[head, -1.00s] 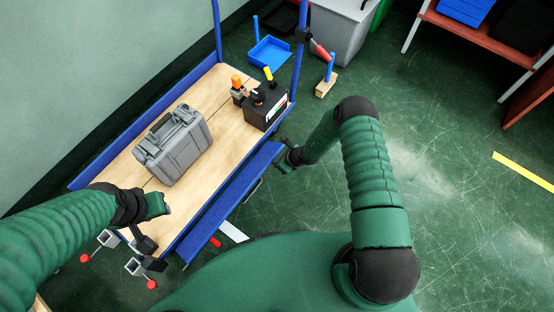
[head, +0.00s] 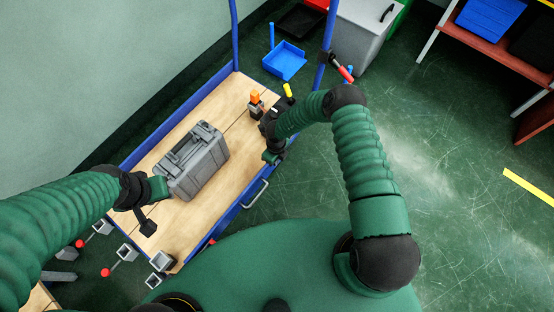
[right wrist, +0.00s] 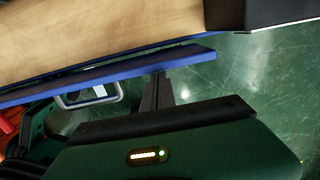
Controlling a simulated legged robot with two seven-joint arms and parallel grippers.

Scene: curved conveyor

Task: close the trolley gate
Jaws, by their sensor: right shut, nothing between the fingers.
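The trolley has a wooden deck (head: 235,150) with a blue frame. Its gate is a blue panel (head: 237,208) with a grey loop handle (head: 256,194), along the deck's right-hand long side. In the right wrist view the gate (right wrist: 170,60) runs close beside the deck edge, with its handle (right wrist: 92,97) below it. My right gripper (head: 270,158) is beside the gate near its far end. Its shut, empty fingers (right wrist: 157,92) point at the gate's outer face; contact is unclear. My left gripper (head: 152,208) is over the deck's near-left part, beside the grey case; its fingers are unclear.
A grey case (head: 197,160) lies on the deck. An orange-topped item (head: 255,99) stands at its far end, near a dark box partly hidden by my right arm. A blue bin (head: 285,62) and grey cabinet (head: 365,40) stand beyond.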

